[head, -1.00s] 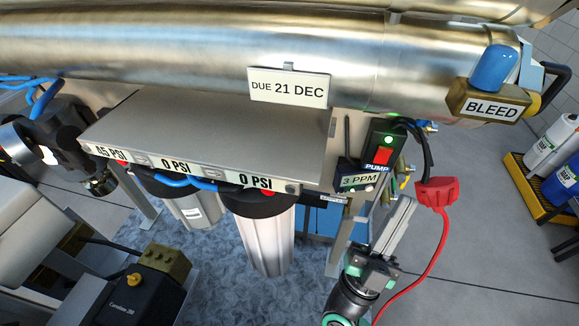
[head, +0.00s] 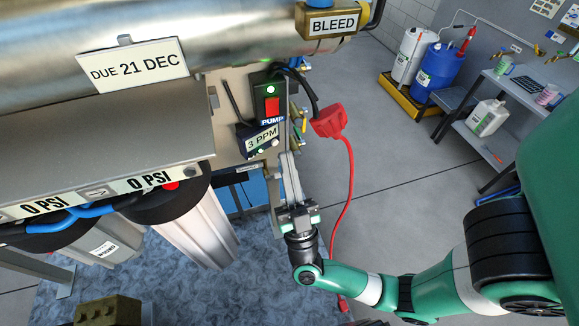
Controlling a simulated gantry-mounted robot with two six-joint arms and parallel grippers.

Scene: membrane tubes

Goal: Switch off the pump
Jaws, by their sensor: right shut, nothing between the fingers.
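The pump switch (head: 272,106) is a red rocker on a black box labelled PUMP, mounted on the metal panel below the big steel tube. A small green light (head: 271,89) glows above the rocker. My right gripper (head: 288,158) is shut and empty, its long grey fingers pointing up. In the picture its tips sit below and slightly right of the pump box, close to the 3 PPM meter (head: 262,140). I see a gap between the tips and the red rocker. My left gripper is out of view.
A red plug (head: 328,121) with a red cable hangs right of the switch. Brass valves line the panel's right edge. Filter housings (head: 190,225) and a grey shelf (head: 110,140) stand left. Drums on a yellow pallet (head: 405,100) stand far right.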

